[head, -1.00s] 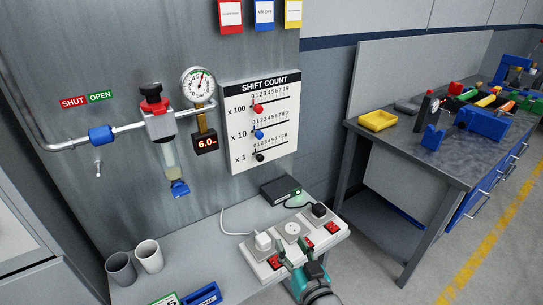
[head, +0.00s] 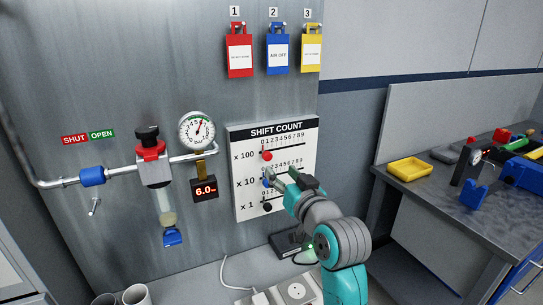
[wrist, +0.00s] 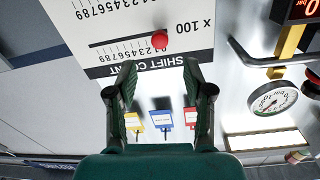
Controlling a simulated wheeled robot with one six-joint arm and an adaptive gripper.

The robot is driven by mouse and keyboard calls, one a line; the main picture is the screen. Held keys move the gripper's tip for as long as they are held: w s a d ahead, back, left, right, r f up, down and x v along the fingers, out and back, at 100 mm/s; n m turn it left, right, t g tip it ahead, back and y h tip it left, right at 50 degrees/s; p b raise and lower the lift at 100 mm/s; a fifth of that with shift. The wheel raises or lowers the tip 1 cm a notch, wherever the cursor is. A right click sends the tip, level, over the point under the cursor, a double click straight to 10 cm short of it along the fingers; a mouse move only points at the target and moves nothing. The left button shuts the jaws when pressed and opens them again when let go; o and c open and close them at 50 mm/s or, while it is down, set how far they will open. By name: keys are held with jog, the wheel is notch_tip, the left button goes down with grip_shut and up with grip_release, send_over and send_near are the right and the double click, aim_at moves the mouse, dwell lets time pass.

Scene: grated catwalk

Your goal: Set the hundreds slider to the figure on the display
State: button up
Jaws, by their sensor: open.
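The white SHIFT COUNT board (head: 300,190) has three sliders. The red knob (head: 267,156) sits on the x 100 row near the low end of its scale; I cannot read its exact figure. It shows upside down in the wrist view (wrist: 160,40). The blue knob (head: 266,183) on x 10 and the black knob (head: 267,207) on x 1 are also near the low end. The small display (head: 205,189) under the gauge reads 6.0. My gripper (wrist: 160,75) is open and empty, in front of the board, with the red knob ahead between its fingers, apart from them.
A pressure gauge (head: 197,130) and a pipe with a filter unit (head: 155,170) are left of the board. Red, blue and yellow tags (head: 278,52) hang above. A power strip (head: 290,292) and cups (head: 136,294) are below. A workbench (head: 440,205) stands at right.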

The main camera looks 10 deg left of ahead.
aim_at(269, 158)
jog(key=x, duration=1)
grip_shut()
